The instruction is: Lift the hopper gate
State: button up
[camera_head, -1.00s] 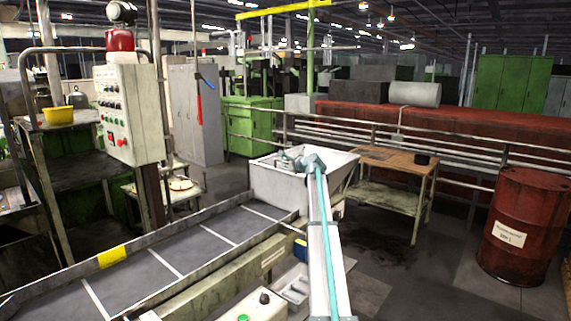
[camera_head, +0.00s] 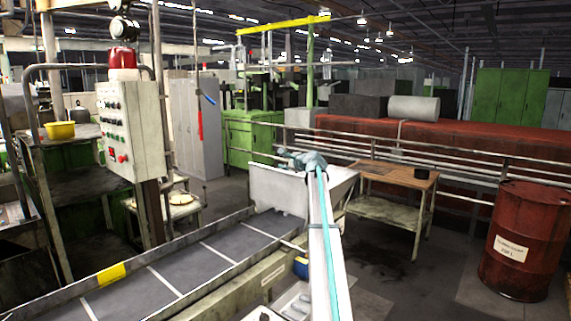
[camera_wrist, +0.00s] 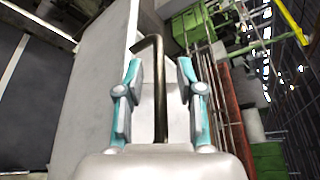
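The white hopper (camera_head: 275,187) stands at the far end of the conveyor in the head view. My gripper (camera_head: 308,160) is above the hopper's right part. In the wrist view, a dark bronze bent rod (camera_wrist: 160,92) lies between the two teal-jointed fingers of my gripper (camera_wrist: 159,75). Its upper end bends to the left, toward the pale hopper wall (camera_wrist: 98,85). A gap shows on each side of the rod, so the fingers stand apart from it. The gate plate cannot be made out, and the rod's lower end is hidden behind my gripper body.
The conveyor (camera_head: 180,270) with white cross strips runs from lower left to the hopper. A control panel (camera_head: 130,125) stands at left. A wooden-topped table (camera_head: 395,175), railings and a red drum (camera_head: 517,240) are at right. The floor between table and drum is clear.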

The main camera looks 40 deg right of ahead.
jog(key=shift+s, duration=0.1)
jog(key=shift+s+a, duration=0.1)
jog(key=shift+s, duration=0.45)
jog(key=v, duration=1)
jog(key=shift+s+r, duration=0.25)
jog(key=shift+s, duration=0.1)
jog(key=shift+a, duration=0.1)
jog(key=s+r+p, duration=0.5)
jog(key=s+r, duration=0.1)
jog(key=r, duration=0.2)
jog(key=shift+s+a+r, duration=0.2)
jog(key=shift+s+a, duration=0.15)
jog(key=shift+s, duration=0.05)
